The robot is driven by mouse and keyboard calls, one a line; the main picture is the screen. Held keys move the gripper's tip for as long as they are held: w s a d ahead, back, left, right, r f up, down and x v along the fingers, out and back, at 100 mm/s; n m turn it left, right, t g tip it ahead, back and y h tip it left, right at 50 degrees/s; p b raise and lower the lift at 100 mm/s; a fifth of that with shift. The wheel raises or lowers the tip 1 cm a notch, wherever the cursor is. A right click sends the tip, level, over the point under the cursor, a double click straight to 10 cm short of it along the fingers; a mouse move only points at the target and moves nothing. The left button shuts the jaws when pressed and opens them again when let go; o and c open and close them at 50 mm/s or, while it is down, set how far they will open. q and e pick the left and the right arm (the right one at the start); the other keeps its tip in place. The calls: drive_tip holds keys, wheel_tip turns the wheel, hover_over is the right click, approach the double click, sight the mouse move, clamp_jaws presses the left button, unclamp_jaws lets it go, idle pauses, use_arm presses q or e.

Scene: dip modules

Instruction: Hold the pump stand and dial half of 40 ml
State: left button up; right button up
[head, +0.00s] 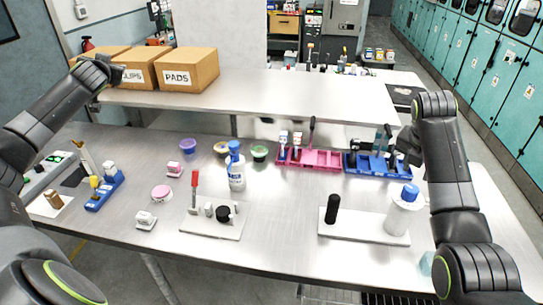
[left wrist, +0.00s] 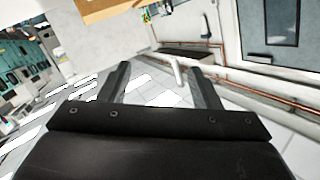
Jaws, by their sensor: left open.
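A white stand (head: 353,233) at the front right of the table carries an upright black grip (head: 332,209) and a white bottle with a blue top (head: 403,216). I take this as the pump stand; any dial marks are too small to read. My right gripper (head: 402,153) is behind it, by the blue rack, partly hidden by my arm; its jaw opening cannot be made out. My left gripper (head: 108,72) is far from the stand, raised near the boxes at the back left. The left wrist view shows its two fingers (left wrist: 160,85) apart with nothing between them.
Another white plate (head: 222,232) holds a red-handled tool and a black knob. A white-and-blue bottle (head: 236,172), several coloured bowls, a pink rack (head: 320,163) and a blue rack (head: 365,168) stand behind. Bare table lies between the two plates.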

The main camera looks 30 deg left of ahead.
use_arm(q)
drive_tip(key=w+d+r+t, duration=0.25)
drive_tip(key=d+r, duration=0.45)
drive_tip(key=r, duration=0.4)
drive_tip(key=w+d+f+m+g+h, duration=0.1)
drive_tip(key=w+d+f+g, duration=0.15)
drive_tip(key=f, duration=0.35)
drive_tip(key=w+d+f+g+h, duration=0.1)
drive_tip(key=w+d+f+h, duration=0.1)
drive_tip(key=w+d+f, duration=0.3)
drive_tip(key=w+d+f+m+g+h, duration=0.1)
drive_tip(key=w+d+f+g, duration=0.15)
drive_tip(key=f, duration=0.45)
drive_tip(key=w+d+f+m+g+h, duration=0.1)
drive_tip(key=w+d+f+m+h, duration=0.2)
drive_tip(key=d, duration=0.5)
drive_tip(key=w+d+f+g+h, duration=0.1)
drive_tip(key=w+d+f, duration=0.1)
drive_tip(key=d+f, duration=0.45)
drive_tip(key=m+g+h, duration=0.3)
drive_tip(key=m+g, duration=0.3)
drive_tip(key=m, duration=0.3)
hover_over(333, 207)
drive_tip(key=w, duration=0.2)
wheel_tip(333, 207, down, 4)
drive_tip(key=r, duration=0.1)
wheel_tip(333, 207, down, 18)
drive_tip(key=shift+s+a+r, duration=0.15)
clamp_jaws()
